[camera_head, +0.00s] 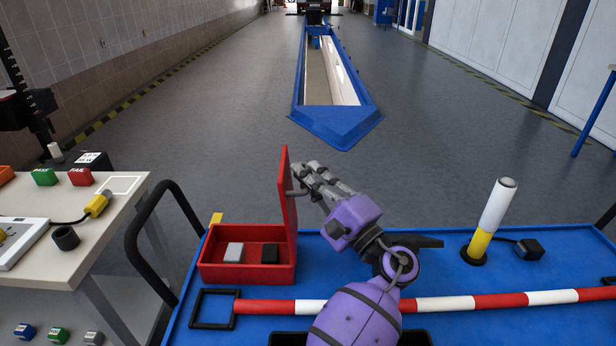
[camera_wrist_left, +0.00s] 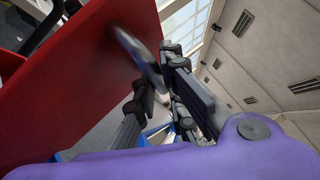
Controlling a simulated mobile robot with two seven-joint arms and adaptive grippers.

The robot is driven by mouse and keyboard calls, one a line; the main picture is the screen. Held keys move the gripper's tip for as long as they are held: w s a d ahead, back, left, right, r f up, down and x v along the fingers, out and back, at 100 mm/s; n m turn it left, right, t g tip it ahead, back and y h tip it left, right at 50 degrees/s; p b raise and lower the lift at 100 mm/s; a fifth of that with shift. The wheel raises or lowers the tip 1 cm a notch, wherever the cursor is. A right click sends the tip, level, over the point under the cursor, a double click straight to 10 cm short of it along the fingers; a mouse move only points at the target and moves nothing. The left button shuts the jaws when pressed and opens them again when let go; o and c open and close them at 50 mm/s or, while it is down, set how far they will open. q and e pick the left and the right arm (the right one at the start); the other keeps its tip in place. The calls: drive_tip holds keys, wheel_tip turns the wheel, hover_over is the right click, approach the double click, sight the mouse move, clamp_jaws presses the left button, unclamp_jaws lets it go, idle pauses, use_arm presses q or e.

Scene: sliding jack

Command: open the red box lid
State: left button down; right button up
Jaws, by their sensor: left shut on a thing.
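The red box (camera_head: 246,274) sits on the left part of the blue cart top. Its red lid (camera_head: 286,205) stands about upright at the right side of the box, so the inside shows. A light grey block (camera_head: 234,252) and a black block (camera_head: 269,253) lie inside. My left gripper (camera_head: 307,183) is at the right side of the lid, shut on the lid's grey handle (camera_wrist_left: 138,55). In the left wrist view the red lid (camera_wrist_left: 80,85) fills the left, with the handle reaching between the fingers. The fingers partly hide the handle. My right gripper is not in view.
A red and white bar (camera_head: 450,304) lies across the blue cart top (camera_head: 425,270). A white and yellow post (camera_head: 490,220) stands at the right. A workbench (camera_head: 110,215) with coloured blocks is at the left. A black handrail (camera_head: 150,205) stands between bench and cart.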

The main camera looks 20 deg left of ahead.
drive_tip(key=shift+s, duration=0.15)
use_arm(q)
drive_tip(key=c, duration=1.8)
unclamp_jaws()
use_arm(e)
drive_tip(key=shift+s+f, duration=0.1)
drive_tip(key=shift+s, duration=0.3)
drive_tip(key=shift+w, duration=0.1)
use_arm(q)
drive_tip(key=v, duration=0.7)
drive_tip(key=shift+d, duration=0.15)
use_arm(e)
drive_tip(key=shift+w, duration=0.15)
use_arm(q)
drive_tip(key=shift+s+f, duration=0.1)
